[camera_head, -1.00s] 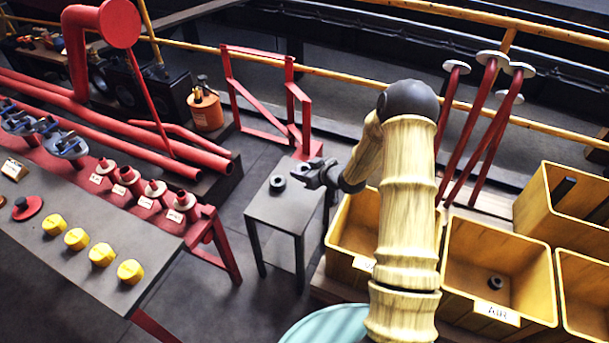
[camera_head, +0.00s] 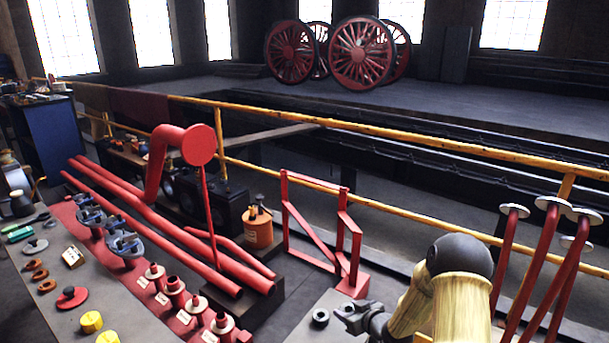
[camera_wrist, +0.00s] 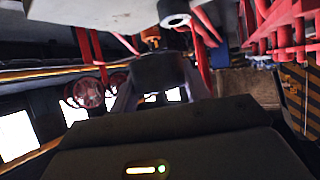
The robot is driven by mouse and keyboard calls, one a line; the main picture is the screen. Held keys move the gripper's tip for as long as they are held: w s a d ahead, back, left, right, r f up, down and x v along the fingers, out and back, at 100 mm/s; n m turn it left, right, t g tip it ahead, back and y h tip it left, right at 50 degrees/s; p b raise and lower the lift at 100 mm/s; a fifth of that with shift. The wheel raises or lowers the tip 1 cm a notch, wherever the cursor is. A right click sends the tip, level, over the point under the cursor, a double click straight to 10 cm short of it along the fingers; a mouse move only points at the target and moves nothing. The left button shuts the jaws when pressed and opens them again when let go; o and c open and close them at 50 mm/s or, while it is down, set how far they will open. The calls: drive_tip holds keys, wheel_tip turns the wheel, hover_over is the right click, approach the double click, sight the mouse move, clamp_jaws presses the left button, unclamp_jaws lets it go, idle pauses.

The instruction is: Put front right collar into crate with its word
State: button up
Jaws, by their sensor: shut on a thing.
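My gripper (camera_head: 350,316) shows at the bottom of the head view, beside the small grey stand (camera_head: 303,330). In the wrist view my gripper (camera_wrist: 158,88) is shut on a dark, rounded collar (camera_wrist: 158,72), held between its two fingers. Its word cannot be read. Another dark ring-shaped collar (camera_head: 320,318) lies on the stand, just left of my gripper and apart from it. The crates are out of the head view now.
A red frame (camera_head: 318,228) stands behind the stand, and an orange can (camera_head: 258,228) is to its left. A long bench (camera_head: 120,305) with red fittings and yellow knobs fills the left. Red levers (camera_head: 540,265) rise at right. A yellow rail (camera_head: 400,133) crosses behind.

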sight(352, 342)
drive_tip(key=s+f+m+h, duration=0.1)
drive_tip(key=f, duration=0.1)
drive_tip(key=s+a+f+m+t+h, duration=0.1)
drive_tip(key=s+f+m+h, duration=0.1)
drive_tip(key=s+f+h, duration=0.1)
drive_tip(key=s+d+m, duration=0.1)
drive_tip(key=s+f+m+h, duration=0.1)
drive_tip(key=shift+d+f+t+h, duration=0.25)
drive_tip(key=shift+f+t+h, duration=0.05)
drive_tip(key=shift+s+d+r+m+p, duration=0.25)
drive_tip(key=shift+s+r+m+p, duration=0.15)
drive_tip(key=shift+r+p, duration=0.15)
drive_tip(key=s+r+p, duration=0.2)
drive_tip(key=r+p, duration=1.1)
drive_tip(key=r, duration=0.1)
drive_tip(key=s+r+p, duration=0.2)
drive_tip(key=r+p, duration=1.2)
drive_tip(key=r, duration=0.1)
drive_tip(key=shift+s, duration=0.1)
drive_tip(key=shift+f, duration=0.15)
